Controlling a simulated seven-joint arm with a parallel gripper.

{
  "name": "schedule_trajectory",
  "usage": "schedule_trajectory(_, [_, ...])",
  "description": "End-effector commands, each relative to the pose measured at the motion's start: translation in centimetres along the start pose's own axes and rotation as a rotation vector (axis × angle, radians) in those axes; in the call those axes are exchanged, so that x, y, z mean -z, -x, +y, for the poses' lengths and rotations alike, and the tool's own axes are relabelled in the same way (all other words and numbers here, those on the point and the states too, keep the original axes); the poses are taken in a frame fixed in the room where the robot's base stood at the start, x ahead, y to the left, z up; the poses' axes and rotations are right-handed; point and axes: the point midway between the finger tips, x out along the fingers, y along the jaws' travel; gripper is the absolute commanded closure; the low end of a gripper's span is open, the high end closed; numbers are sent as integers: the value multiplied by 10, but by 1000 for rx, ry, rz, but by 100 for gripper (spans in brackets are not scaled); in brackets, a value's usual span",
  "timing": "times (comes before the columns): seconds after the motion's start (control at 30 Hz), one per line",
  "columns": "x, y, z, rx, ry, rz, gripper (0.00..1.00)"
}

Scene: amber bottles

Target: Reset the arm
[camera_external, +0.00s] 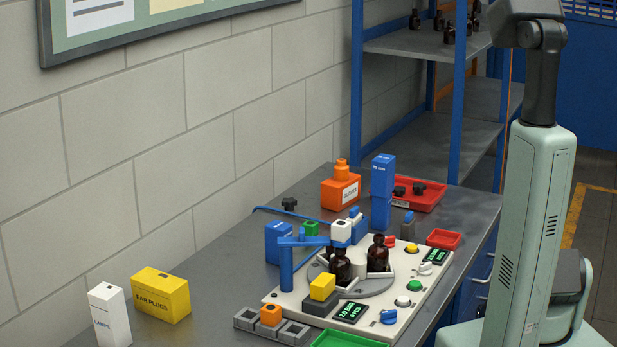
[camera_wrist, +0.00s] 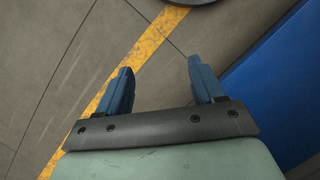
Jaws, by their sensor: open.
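My gripper (camera_wrist: 160,88) shows in the wrist view with its two blue fingers apart and nothing between them. It points down over the grey floor. In the external view my arm rises at the right edge, away from the bench, and the gripper itself is out of that frame. Two amber bottles, a front one (camera_external: 341,268) and a rear one (camera_external: 378,256), stand upright on the grey round plate (camera_external: 372,287) of the white station (camera_external: 290,297) on the bench.
The bench (camera_external: 220,262) also holds a yellow box (camera_external: 160,296), a white box (camera_external: 109,317), an orange container (camera_external: 341,191), a red tray (camera_external: 430,201) and a green tray (camera_external: 345,341). A blue-framed shelf (camera_external: 430,45) stands behind. A blue surface (camera_wrist: 280,85) lies right of my gripper in the wrist view.

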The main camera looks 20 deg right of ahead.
Motion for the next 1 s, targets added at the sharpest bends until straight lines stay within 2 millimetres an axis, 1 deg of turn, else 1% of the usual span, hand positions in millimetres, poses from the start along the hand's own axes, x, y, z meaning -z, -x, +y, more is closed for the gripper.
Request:
schedule_trajectory(0.03, [-11, -6, -21, 10, -3, -30, 32])
schedule_trajectory(0.2, [-41, -24, -72, 28, -45, -119, 32])
schedule_trajectory(0.3, [-61, -33, -98, 30, -69, -172, 32])
schedule_trajectory(0.43, [-84, -41, -122, 24, -100, -229, 32])
schedule_trajectory(0.5, [-94, -44, -130, 20, -112, -252, 32])
schedule_trajectory(0.6, [-104, -47, -138, 14, -126, -275, 32])
schedule_trajectory(1.0, [-104, -47, -138, 14, -126, -275, 32])
